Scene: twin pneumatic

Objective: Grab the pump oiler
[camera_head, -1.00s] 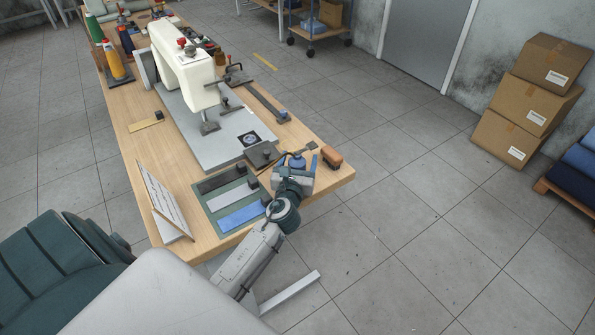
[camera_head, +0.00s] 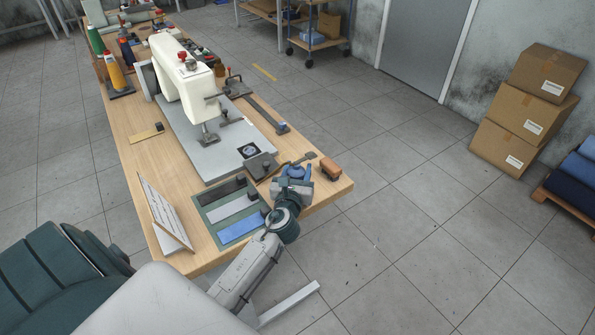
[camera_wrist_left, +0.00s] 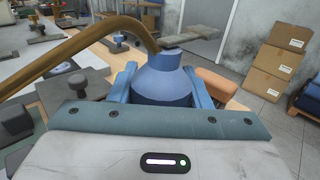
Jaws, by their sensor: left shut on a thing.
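The pump oiler (camera_wrist_left: 163,78) has a blue, cone-topped body with a long curved brown spout and a flat grey lever. In the head view the oiler (camera_head: 297,172) stands near the table's near right corner, partly hidden by my gripper. My left gripper (camera_head: 294,180) reaches it from the front. In the left wrist view, the blue fingers of the gripper (camera_wrist_left: 162,85) are on either side of the oiler's body, shut on it. The oiler's base is hidden behind the wrist. My right gripper is not in view.
An orange-brown block (camera_head: 330,167) sits just right of the oiler. A dark metal piece (camera_head: 261,166) is close on its left. A green mat with coloured strips (camera_head: 215,215), a leaning card (camera_head: 165,212) and a white sewing machine (camera_head: 187,85) stand on the wooden table (camera_head: 128,128).

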